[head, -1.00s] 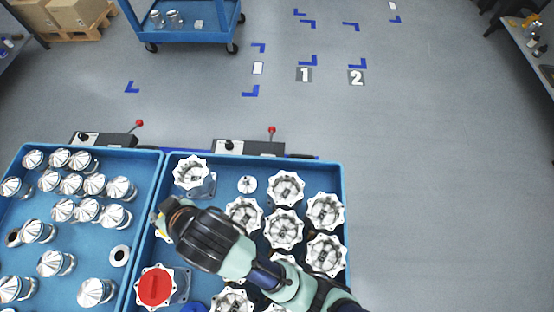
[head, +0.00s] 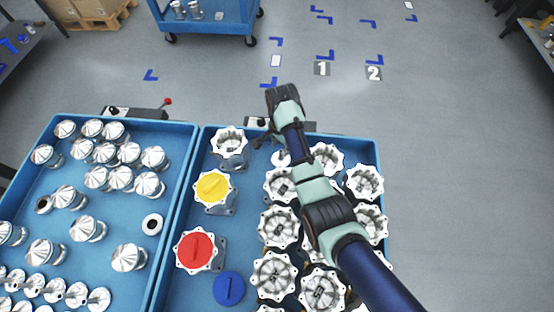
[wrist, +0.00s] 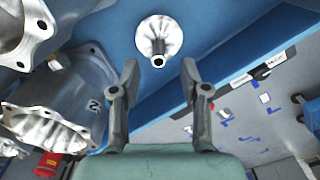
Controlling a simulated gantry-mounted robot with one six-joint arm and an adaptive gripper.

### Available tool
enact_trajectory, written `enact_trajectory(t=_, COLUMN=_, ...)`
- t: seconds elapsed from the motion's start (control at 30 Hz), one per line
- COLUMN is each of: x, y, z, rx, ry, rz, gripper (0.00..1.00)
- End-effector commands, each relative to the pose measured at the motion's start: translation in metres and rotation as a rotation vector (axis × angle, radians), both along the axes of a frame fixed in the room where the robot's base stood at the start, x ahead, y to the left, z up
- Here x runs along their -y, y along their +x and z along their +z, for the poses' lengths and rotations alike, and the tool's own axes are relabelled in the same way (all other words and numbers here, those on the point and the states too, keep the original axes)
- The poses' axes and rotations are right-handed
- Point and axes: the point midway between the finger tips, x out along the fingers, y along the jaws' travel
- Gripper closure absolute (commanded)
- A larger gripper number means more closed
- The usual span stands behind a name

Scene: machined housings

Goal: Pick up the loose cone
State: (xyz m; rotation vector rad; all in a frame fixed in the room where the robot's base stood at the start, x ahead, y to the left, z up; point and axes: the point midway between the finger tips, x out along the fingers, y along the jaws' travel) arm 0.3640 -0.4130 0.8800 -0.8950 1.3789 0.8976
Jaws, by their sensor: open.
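The loose cone (head: 281,158) is a small silver piece on the blue floor of the right tray, near its back edge, partly covered by my arm. In the wrist view the cone (wrist: 165,32) lies ahead of my fingertips, with its round hollow end towards me. My gripper (wrist: 160,72) is open and empty, its two fingers spread apart just short of the cone and not visibly touching it. In the head view my gripper (head: 264,139) is small and dark, near the tray's back rim.
Silver housings fill much of the right tray (head: 376,150); a yellow-capped housing (head: 213,188) and a red-capped one (head: 197,252) stand along its left side. A blue disc (head: 229,288) lies in front. The left tray (head: 118,289) holds many cones. Housings (wrist: 65,95) crowd the wrist view's left.

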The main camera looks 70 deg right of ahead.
Motion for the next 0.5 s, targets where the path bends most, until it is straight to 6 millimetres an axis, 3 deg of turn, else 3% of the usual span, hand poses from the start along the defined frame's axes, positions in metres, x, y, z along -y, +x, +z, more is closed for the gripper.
enact_trajectory(t=0.17, x=0.000, y=0.000, z=-0.009, rx=0.000, ry=0.000, rz=0.002, gripper=0.55)
enact_trajectory(t=0.4, x=-0.001, y=-0.002, z=-0.050, rx=-0.001, ry=0.000, rz=0.003, gripper=0.55)
enact_trajectory(t=0.5, x=0.000, y=-0.002, z=-0.058, rx=0.001, ry=0.000, rz=0.003, gripper=0.55)
